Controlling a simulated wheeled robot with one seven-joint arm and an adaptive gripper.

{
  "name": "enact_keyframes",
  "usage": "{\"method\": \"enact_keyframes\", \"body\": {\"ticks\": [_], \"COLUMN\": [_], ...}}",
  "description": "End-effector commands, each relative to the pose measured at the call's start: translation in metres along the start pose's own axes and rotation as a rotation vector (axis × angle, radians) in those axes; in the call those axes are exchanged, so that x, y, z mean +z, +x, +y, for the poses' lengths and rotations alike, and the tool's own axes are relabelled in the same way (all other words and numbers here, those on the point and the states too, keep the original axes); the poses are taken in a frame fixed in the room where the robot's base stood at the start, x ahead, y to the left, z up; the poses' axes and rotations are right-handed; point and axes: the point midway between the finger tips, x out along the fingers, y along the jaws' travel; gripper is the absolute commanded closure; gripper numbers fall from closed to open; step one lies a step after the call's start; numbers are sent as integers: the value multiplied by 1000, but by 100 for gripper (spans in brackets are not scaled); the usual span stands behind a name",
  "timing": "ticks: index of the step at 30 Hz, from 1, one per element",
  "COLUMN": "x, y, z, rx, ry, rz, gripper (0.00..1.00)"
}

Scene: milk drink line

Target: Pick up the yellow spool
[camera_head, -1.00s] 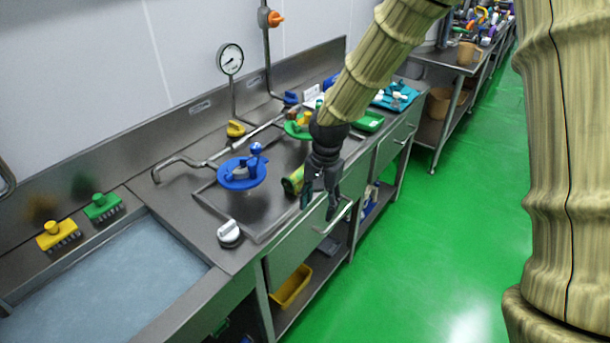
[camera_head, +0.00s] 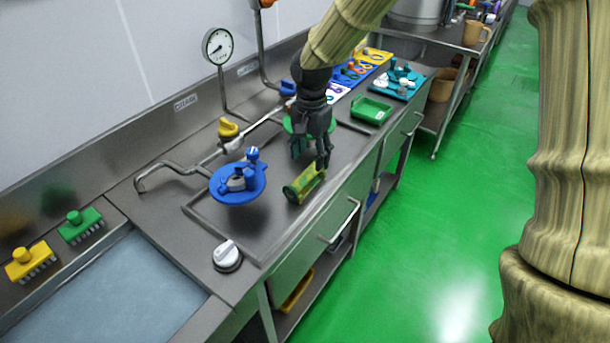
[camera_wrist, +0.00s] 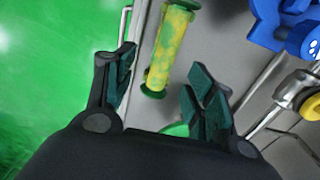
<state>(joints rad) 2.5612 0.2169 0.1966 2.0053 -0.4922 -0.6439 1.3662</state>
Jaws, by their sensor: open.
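The yellow spool (camera_head: 308,182) has a mottled yellow-green body and dark green end flanges. It lies on its side on the steel counter near the front edge. In the wrist view the spool (camera_wrist: 171,50) lies ahead of the fingers, its near end level with the space between them. My gripper (camera_head: 312,158) is open and empty, just behind the spool in the head view. It also shows in the wrist view (camera_wrist: 160,82), one finger on each side of the spool's line. I cannot tell its exact height above the counter.
A blue round tray with parts (camera_head: 238,186) stands left of the spool. A green round tray (camera_head: 293,126) is partly hidden behind my gripper. A white-topped knob (camera_head: 227,254) is on the counter nearer the sink. A green bin (camera_head: 371,110) stands farther right.

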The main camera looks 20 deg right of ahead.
Motion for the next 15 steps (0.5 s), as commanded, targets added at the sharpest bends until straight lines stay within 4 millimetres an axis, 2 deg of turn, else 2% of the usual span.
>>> {"method": "enact_keyframes", "body": {"ticks": [3, 11, 15], "x": [0, 0, 2], "y": [12, 22, 35], "z": [1, -1, -5], "rx": [2, 1, 1], "ry": [1, -2, -3], "rz": [-1, -1, -2], "gripper": [46, 46, 46]}}
